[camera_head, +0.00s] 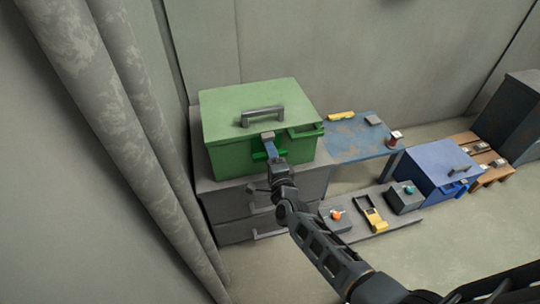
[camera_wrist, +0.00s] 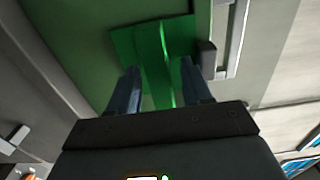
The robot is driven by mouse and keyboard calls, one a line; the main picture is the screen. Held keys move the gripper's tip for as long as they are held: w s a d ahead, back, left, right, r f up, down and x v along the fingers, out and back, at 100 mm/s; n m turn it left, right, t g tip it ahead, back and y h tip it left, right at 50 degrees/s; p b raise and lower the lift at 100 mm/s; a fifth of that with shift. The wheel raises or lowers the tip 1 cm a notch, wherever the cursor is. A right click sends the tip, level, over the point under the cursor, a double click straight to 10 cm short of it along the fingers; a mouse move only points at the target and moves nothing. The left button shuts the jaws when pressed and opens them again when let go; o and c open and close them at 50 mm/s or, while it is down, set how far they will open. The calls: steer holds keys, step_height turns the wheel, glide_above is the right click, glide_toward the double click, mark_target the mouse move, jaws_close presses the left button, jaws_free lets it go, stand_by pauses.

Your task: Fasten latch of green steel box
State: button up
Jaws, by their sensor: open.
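The green steel box (camera_head: 225,158) stands on a grey drawer cabinet, its lid down and a grey handle (camera_head: 262,116) on top. A brighter green latch piece (camera_head: 259,156) is on its front, partly hidden by my gripper (camera_head: 270,146). In the wrist view the latch piece (camera_wrist: 152,42) stands out from the darker green box face (camera_wrist: 70,40). My gripper (camera_wrist: 160,72) is open, with one blue-grey finger on each side of the latch piece. I cannot tell whether the fingers touch it. Another green bracket (camera_head: 306,131) sits at the box's right.
The grey drawer cabinet (camera_head: 233,205) is under the box. A blue worn table (camera_head: 355,146) with a yellow item (camera_head: 341,115) is to the right. A blue box (camera_head: 432,165) and a low grey bench with small devices (camera_head: 370,222) stand further right.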

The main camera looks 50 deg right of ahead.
jaws_close()
stand_by(0.5)
steer(key=shift+n, duration=0.4)
steer(key=n+p, duration=0.1)
steer(key=n, duration=0.2)
steer(key=shift+r, duration=0.1)
steer(key=n+p, duration=0.1)
steer(key=n, duration=0.4)
steer(key=shift+n+p, duration=0.3)
steer(key=shift+p, duration=0.1)
steer(key=n+p, duration=0.1)
steer(key=n, duration=0.3)
steer(key=n+p, duration=0.1)
steer(key=n, duration=0.3)
steer(key=shift+n, duration=0.4)
